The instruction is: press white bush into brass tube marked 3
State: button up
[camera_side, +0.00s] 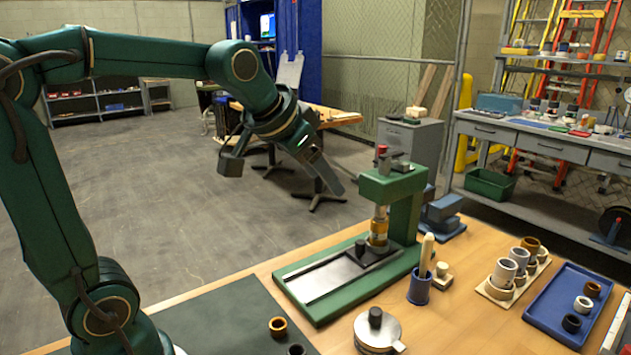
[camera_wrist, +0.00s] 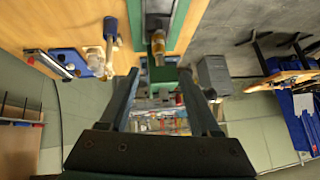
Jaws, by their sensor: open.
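My gripper (camera_side: 328,172) hangs in the air left of the green press (camera_side: 395,184), open and empty; both fingers also show apart in the wrist view (camera_wrist: 163,85). A brass-coloured cylinder (camera_side: 379,229) stands under the press ram, and it also shows in the wrist view (camera_wrist: 157,45). I cannot read a number on it, nor tell whether it is a loose tube. A white bush (camera_side: 582,304) lies in the blue tray (camera_side: 543,312) at the right, between a brown ring (camera_side: 592,289) and a black ring (camera_side: 571,323).
A wooden board (camera_side: 492,290) holds several grey and brown tubes. A blue cup (camera_side: 419,289) with a wooden-handled tool stands right of the press base. A round metal piece with a dark knob (camera_side: 377,332) is at the front. The air around my gripper is clear.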

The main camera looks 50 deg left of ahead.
aim_at(339, 167)
jog(key=w+a+n+t+y, duration=0.1)
jog(key=a+t, duration=0.1)
jog(key=w+a+f+n+t+y, duration=0.1)
jog(key=a+t, duration=0.1)
jog(key=a, duration=0.1)
jog(key=w+a+t+y, duration=0.1)
jog(key=w+a+t, duration=0.1)
jog(key=a+t, duration=0.1)
jog(key=shift+a+f+n, duration=0.2)
jog(key=shift+n, duration=0.2)
jog(key=w+t, duration=0.1)
jog(key=w+r, duration=0.1)
jog(key=w+r+t, duration=0.1)
jog(key=w, duration=0.1)
jog(key=shift+a+n+t, duration=0.25)
jog(key=shift+n+t, duration=0.05)
jog(key=shift+c, duration=0.3)
grip_shut()
jog(key=shift+s, duration=0.1)
dwell(1.0)
